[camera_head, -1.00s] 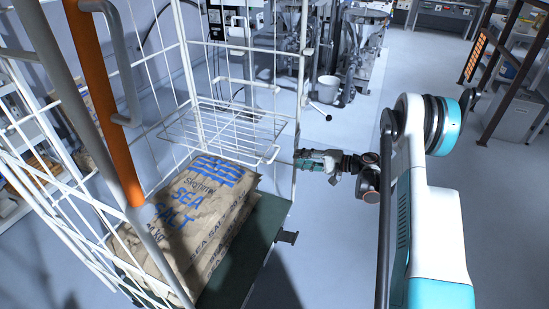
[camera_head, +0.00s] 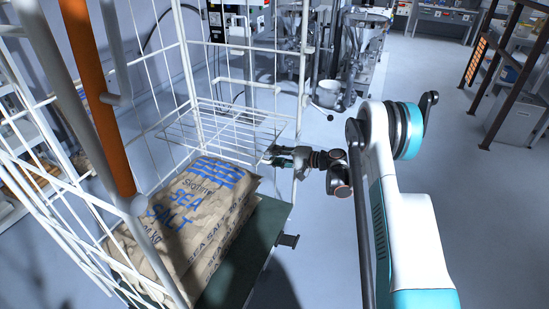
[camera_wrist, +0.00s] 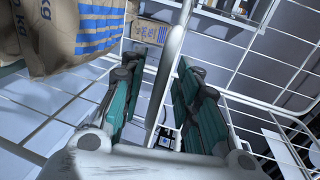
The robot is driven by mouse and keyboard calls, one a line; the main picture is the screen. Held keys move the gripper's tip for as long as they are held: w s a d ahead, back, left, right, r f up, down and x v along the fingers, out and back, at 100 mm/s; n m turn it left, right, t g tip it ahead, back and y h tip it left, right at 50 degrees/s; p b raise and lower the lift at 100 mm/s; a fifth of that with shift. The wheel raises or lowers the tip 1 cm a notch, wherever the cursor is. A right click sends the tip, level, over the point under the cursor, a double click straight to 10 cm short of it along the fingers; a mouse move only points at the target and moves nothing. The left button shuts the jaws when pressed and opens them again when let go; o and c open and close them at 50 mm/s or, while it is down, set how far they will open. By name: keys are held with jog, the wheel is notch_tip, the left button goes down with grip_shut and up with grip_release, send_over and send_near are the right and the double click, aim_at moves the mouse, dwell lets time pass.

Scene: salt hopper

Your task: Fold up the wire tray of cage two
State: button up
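The white wire tray (camera_head: 215,122) stands out roughly level inside the wire cage, above and behind the salt sack in the head view. My gripper (camera_head: 276,153) is at the tray's near right corner. In the wrist view my gripper (camera_wrist: 158,92) is open, with one teal finger on each side of a white tube (camera_wrist: 168,72). The tube runs between the fingers with gaps showing beside it; it looks like the tray's front rail. Whether either finger touches it I cannot tell. My gripper hides the rail's right end in the head view.
A stacked sea salt sack (camera_head: 190,215) lies on the cage's green base (camera_head: 245,255), below and left of my gripper. A white cage post (camera_head: 302,95) stands close by my wrist. An orange and grey upright (camera_head: 92,100) fills the near left.

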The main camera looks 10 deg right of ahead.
jog(key=shift+c, duration=0.4)
grip_shut()
